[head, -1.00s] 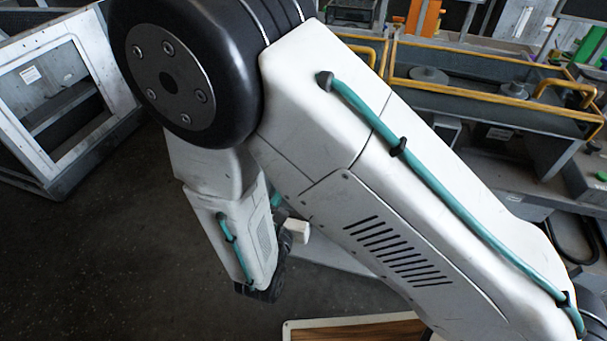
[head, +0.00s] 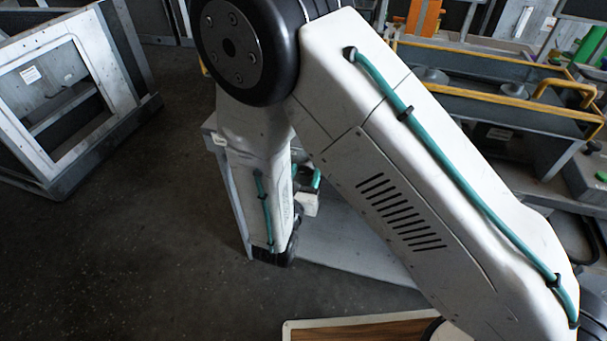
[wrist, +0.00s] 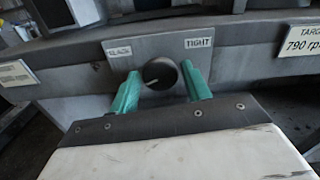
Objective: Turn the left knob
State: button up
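In the wrist view, a round dark knob (wrist: 160,74) with a pale pointer line sits on a grey panel. A label reading "SLACK" (wrist: 118,49) is at its upper left and one reading "TIGHT" (wrist: 199,43) at its upper right. My gripper (wrist: 160,72) is open, with one teal finger on each side of the knob in the picture. Gaps show between the fingers and the knob, and I cannot tell how deep the fingertips reach. In the head view, my arm hides the knob, and only a bit of my gripper (head: 316,178) shows.
A placard reading "790 rpm" (wrist: 303,40) is at the panel's right, and another label (wrist: 14,73) is at the left. In the head view, a grey metal frame (head: 60,95) stands at the left. A yellow-railed bench (head: 490,85) is at the right. Open floor lies at lower left.

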jog(key=c, duration=0.5)
jog(key=shift+c, duration=0.2)
jog(key=shift+n, duration=0.3)
jog(key=n, duration=0.4)
jog(key=shift+a+n, duration=0.1)
jog(key=shift+n, duration=0.2)
jog(key=n, duration=1.6)
jog(key=shift+f+n, duration=0.1)
jog(key=shift+n, duration=0.2)
